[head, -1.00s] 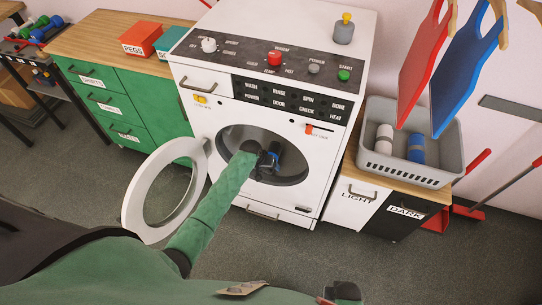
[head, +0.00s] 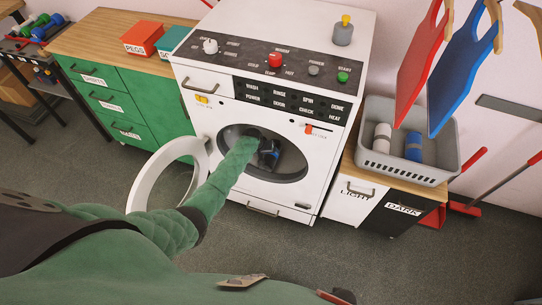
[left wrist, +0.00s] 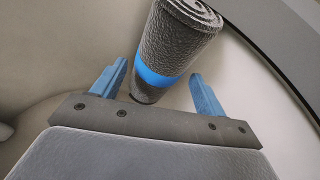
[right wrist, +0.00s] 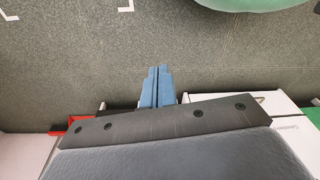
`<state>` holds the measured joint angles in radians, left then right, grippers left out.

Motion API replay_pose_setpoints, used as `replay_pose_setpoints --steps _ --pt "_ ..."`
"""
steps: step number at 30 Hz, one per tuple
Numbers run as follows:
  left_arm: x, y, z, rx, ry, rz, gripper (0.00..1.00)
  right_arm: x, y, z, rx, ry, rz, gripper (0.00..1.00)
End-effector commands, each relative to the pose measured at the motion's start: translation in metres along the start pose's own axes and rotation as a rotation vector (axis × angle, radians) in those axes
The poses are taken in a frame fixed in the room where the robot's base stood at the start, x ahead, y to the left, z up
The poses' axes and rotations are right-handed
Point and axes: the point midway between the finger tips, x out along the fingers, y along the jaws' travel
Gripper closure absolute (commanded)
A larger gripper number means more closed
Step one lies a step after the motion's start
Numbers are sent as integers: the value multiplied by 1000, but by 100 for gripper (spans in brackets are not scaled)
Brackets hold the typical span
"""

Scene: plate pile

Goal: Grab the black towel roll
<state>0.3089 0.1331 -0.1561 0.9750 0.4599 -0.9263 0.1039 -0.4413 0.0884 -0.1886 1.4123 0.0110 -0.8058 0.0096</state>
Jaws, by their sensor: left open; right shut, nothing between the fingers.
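The black towel roll (left wrist: 178,45) has a blue band and a spiral end. In the left wrist view it lies inside the washing machine's pale drum, between the two blue fingers of my left gripper (left wrist: 158,76). The fingers are open, one on each side of the roll, with a gap visible on both sides. In the head view my left gripper (head: 268,153) reaches through the washer's round opening, and the roll cannot be made out clearly there. My right gripper (right wrist: 157,75) is shut and empty above the grey floor.
The white washing machine (head: 186,78) has its round door (head: 142,184) swung open to the left, beside my left arm. A grey basket (head: 408,170) with a white roll and a blue roll stands on the right cabinet. A green drawer unit (head: 150,98) stands left.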

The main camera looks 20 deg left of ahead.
Motion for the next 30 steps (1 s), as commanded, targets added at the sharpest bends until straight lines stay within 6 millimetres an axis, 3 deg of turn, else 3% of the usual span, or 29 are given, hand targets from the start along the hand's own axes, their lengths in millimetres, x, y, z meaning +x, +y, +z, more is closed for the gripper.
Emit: replay_pose_setpoints --steps 9,19,25,30 --pt "28 0 -1 1 -1 0 27 7 2 3 -2 6 3 100" --pt "31 0 0 1 -1 0 27 7 3 3 -2 7 4 100" --pt "31 0 0 1 -1 0 63 7 4 2 -2 7 4 100" --pt "31 0 0 1 0 0 64 7 4 3 -2 7 4 100"
